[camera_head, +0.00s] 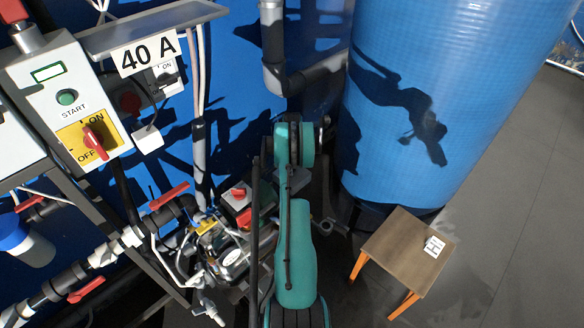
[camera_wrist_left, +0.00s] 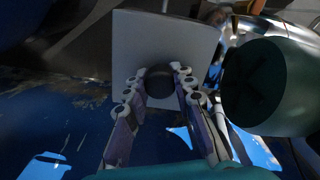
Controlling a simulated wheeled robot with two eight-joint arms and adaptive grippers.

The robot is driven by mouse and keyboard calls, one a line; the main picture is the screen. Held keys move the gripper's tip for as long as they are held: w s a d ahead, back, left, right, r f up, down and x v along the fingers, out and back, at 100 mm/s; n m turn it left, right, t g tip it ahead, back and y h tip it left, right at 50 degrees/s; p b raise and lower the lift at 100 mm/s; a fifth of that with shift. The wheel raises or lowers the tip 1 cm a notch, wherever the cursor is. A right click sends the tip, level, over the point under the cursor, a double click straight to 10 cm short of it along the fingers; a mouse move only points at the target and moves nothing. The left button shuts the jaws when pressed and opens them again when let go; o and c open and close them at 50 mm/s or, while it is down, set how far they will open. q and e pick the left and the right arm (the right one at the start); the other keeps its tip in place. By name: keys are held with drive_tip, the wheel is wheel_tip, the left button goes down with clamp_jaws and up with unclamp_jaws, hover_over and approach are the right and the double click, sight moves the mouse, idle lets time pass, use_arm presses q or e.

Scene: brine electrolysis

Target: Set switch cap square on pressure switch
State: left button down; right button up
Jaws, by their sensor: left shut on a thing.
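In the left wrist view my left gripper (camera_wrist_left: 158,80) is shut on a dark round knob (camera_wrist_left: 157,88). A pale square plate (camera_wrist_left: 168,38) lies directly behind the knob. It looks like the switch cap, but I cannot tell whether it is apart from or touching anything beyond it. My teal left arm stands in the middle of the head view, and I cannot make out its fingers clearly there. I cannot pick out the pressure switch with certainty. My right gripper is not in view.
A control box (camera_head: 66,97) with a START button and red ON/OFF knob stands at upper left. Pipes with red-handled valves (camera_head: 168,196) run at lower left. A large blue tank (camera_head: 440,60) fills the upper right. A brown stool (camera_head: 395,248) stands before it.

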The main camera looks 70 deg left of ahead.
use_arm(q)
drive_tip(key=shift+f, duration=0.25)
idle(0.4)
drive_tip(key=c, duration=1.2)
unclamp_jaws()
wheel_tip(320, 180, up, 12)
drive_tip(key=shift+f, duration=0.1)
